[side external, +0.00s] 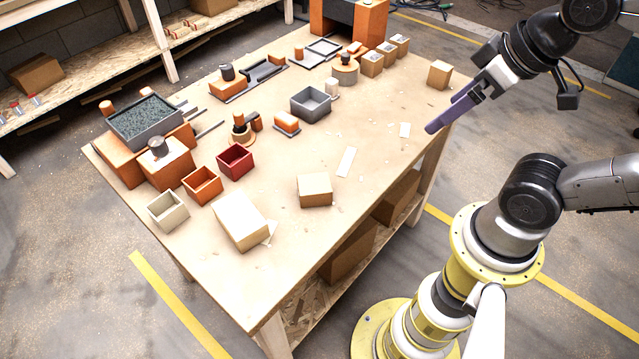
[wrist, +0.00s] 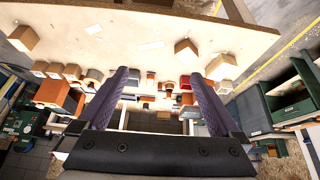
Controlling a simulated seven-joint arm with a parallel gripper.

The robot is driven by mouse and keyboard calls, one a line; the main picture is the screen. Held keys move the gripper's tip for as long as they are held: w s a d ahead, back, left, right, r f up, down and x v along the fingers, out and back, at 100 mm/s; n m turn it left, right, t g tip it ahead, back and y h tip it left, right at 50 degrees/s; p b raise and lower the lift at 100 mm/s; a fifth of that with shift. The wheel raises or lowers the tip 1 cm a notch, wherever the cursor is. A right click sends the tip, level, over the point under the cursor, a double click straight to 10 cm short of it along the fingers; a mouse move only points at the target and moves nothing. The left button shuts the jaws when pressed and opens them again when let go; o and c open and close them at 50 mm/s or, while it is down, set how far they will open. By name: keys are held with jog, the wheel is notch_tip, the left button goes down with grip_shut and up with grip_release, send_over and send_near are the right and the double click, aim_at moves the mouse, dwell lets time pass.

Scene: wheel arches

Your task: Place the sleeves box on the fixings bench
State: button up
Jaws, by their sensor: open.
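No lettering is readable, so I cannot tell which carton is the sleeves box. A tan carton (side external: 314,190) sits mid-table and also shows in the wrist view (wrist: 186,50). A larger pale-topped carton (side external: 240,221) lies nearer the front-left edge. A small carton (side external: 439,74) stands alone near the right edge. The wooden worktable (side external: 375,165) may be the fixings bench; no label confirms it. My gripper (side external: 432,128) is over the table's right edge, apart from every box. In the wrist view its purple fingers (wrist: 160,73) are spread with nothing held between them.
Open red (side external: 236,161), orange (side external: 202,186) and cream (side external: 168,210) bins line the left side. A grey tray (side external: 310,103) and several small cartons (side external: 372,63) stand farther back. A wall shelf (side external: 75,75) is behind. The table's right and front areas are mostly bare.

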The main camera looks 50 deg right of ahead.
notch_tip(320, 180, up, 2)
jog(key=w+n, duration=0.2)
jog(key=n+g, duration=0.6)
jog(key=n, duration=0.2)
send_over(309, 184)
notch_tip(309, 184, down, 14)
notch_tip(309, 184, down, 8)
jog(key=shift+r, duration=0.25)
jog(key=shift+f, duration=2.9)
jog(key=shift+c, duration=0.2)
